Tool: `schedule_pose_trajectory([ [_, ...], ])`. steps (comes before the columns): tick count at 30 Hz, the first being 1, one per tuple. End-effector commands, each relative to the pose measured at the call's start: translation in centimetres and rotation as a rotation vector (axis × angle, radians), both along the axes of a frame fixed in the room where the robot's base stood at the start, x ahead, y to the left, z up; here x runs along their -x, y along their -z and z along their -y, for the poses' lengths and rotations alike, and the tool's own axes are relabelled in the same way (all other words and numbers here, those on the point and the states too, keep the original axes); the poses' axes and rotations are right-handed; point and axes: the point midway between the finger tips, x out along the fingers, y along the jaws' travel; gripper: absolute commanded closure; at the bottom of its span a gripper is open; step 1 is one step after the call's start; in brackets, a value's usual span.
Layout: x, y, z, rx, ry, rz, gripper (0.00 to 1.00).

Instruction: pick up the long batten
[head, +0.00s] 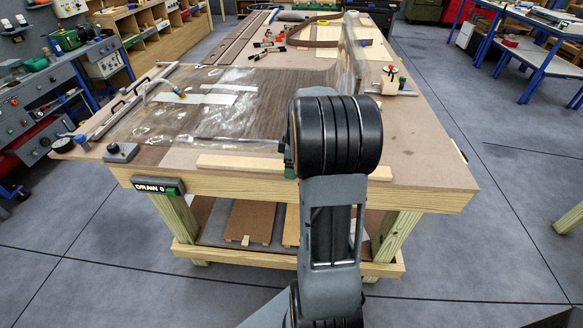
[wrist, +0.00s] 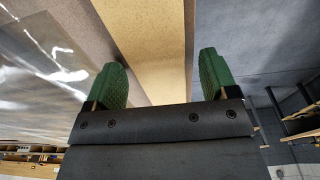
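The long batten (head: 240,163) is a pale wood strip lying flat near the front edge of the workbench (head: 430,165). In the head view my arm covers its middle, and its right end shows past the arm. My gripper (wrist: 162,78) is open, with its two green fingers apart and nothing held between them. In the wrist view, a pale wood strip (wrist: 155,45) runs up between the fingers; I cannot tell whether it is the batten or the bench's front rail. The head view hides most of the gripper behind my arm.
Clear plastic film (head: 180,120) covers dark veneer behind the batten. Several clamps (head: 268,45) lie further back. The bench's right front is clear.

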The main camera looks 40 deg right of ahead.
Motion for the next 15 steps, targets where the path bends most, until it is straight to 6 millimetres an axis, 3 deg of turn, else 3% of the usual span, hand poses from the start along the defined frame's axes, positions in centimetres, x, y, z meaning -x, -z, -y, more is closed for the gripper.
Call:
schedule_pose_trajectory([
  [2,0.0,-0.03,0.02,0.0,0.0,0.0,0.29],
  [15,0.0,-0.05,0.02,0.0,0.0,0.0,0.71],
])
